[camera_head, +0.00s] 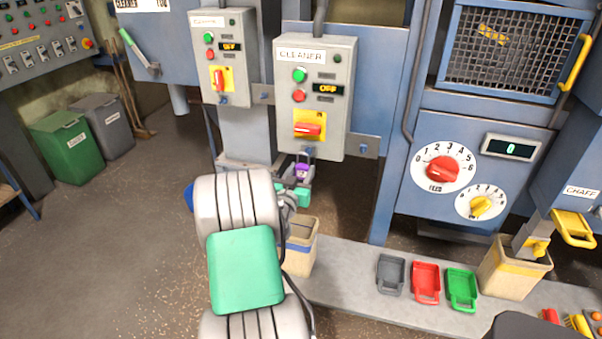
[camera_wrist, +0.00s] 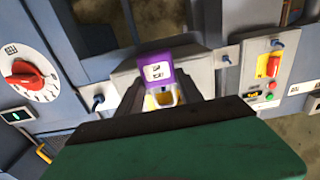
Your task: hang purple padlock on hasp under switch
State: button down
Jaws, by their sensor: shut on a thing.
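The purple padlock (camera_head: 302,171) is in my gripper (camera_head: 301,184), just below the grey CLEANER switch box (camera_head: 318,95). In the wrist view the padlock's purple body (camera_wrist: 156,69) with a white label stands between the dark fingers (camera_wrist: 167,101), which are shut on it. The CLEANER box has a red handle on a yellow plate (camera_head: 309,124) and an OFF display. A small blue hasp (camera_head: 308,152) sits under the box, right above the padlock. I cannot tell whether the shackle touches the hasp.
The feed dial panel (camera_head: 443,169) is to the right. A bin (camera_head: 301,249) stands below my gripper. Grey, red and green scoops (camera_head: 426,281) lie on the ledge.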

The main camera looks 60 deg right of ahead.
jog(key=shift+d, duration=0.1)
dwell(0.3)
jog(key=shift+w+d, duration=0.15)
jog(key=shift+d, duration=0.7)
jog(key=shift+w+d, duration=0.1)
jog(key=shift+d, duration=0.75)
jog(key=shift+f+b, duration=0.8)
jog(key=shift+b, duration=0.45)
jog(key=c, duration=0.7)
grip_release()
jog(key=shift+a, duration=0.1)
jog(key=s+a+b, duration=0.1)
jog(key=a+b, duration=0.4)
jog(key=a, duration=0.4)
jog(key=shift+s+a+f, duration=0.25)
jog(key=shift+s+a, duration=0.05)
jog(key=shift+a, duration=0.1)
